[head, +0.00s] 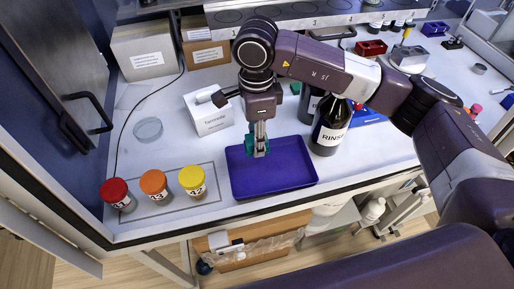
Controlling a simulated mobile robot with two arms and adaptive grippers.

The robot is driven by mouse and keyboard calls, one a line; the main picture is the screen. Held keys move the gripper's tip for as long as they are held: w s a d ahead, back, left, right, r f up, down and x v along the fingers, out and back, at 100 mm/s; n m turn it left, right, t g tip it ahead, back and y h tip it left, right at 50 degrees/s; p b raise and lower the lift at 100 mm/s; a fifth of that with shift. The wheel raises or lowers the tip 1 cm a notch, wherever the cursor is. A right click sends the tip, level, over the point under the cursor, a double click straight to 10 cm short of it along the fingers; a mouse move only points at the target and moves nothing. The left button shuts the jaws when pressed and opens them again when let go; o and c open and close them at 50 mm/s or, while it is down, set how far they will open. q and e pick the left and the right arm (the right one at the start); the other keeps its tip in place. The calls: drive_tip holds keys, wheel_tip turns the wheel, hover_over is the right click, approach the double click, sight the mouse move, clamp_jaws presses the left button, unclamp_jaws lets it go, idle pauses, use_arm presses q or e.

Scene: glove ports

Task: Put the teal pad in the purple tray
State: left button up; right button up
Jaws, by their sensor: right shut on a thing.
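The purple tray (285,176) lies on the bench in the middle of the head view, and its visible floor is bare. My right gripper (261,149) points down over the tray's back left part and is shut on the teal pad (249,146). The pad shows as a small teal piece around the fingertips, partly hidden by them. It appears over the tray's back left edge; I cannot tell whether it touches the tray. My left gripper is not in view.
A dark RINSE bottle (330,128) stands close to the tray's right. A white box (207,116) stands behind it to the left. Red (116,192), orange (154,184) and yellow (192,180) lidded jars stand left of the tray. The bench around the clear dish (148,129) is mostly free.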

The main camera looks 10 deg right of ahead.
sight(257, 161)
drive_tip(key=shift+f, duration=0.8)
wheel_tip(257, 161, down, 4)
drive_tip(key=shift+f+p, duration=0.2)
drive_tip(key=shift+p, duration=0.65)
drive_tip(key=shift+f, duration=0.1)
drive_tip(key=shift+f+b, duration=0.15)
drive_tip(key=shift+b, duration=0.2)
drive_tip(key=o, duration=0.8)
